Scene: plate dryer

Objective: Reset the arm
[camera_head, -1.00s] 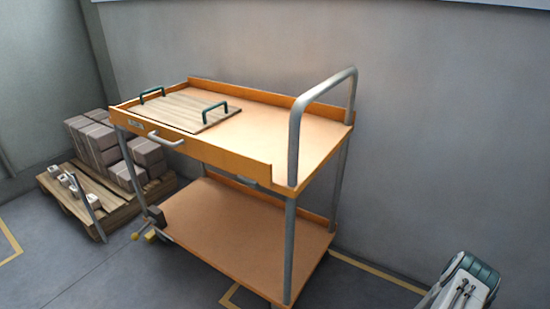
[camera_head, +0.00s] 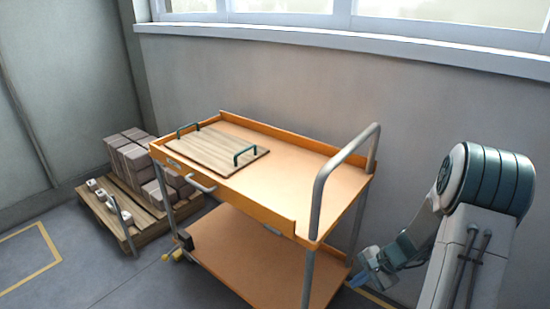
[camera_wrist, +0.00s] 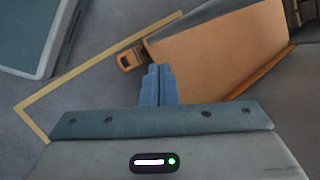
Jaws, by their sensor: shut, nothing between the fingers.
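My gripper (camera_wrist: 158,82) shows in the wrist view with its two blue fingers together and nothing between them. In the head view my gripper (camera_head: 362,278) hangs low at the right, beside the right end of the orange cart (camera_head: 290,166). My arm is folded at the right side of the head view, apart from the cart's top. In the wrist view an orange panel of the cart (camera_wrist: 215,50) lies beyond the fingers.
A wooden board with two green handles (camera_head: 215,155) lies on the cart's top left. A grey push bar (camera_head: 320,185) rises at its right end. A pallet (camera_head: 150,222) with stacked blocks stands at the left. A wall and windows are behind.

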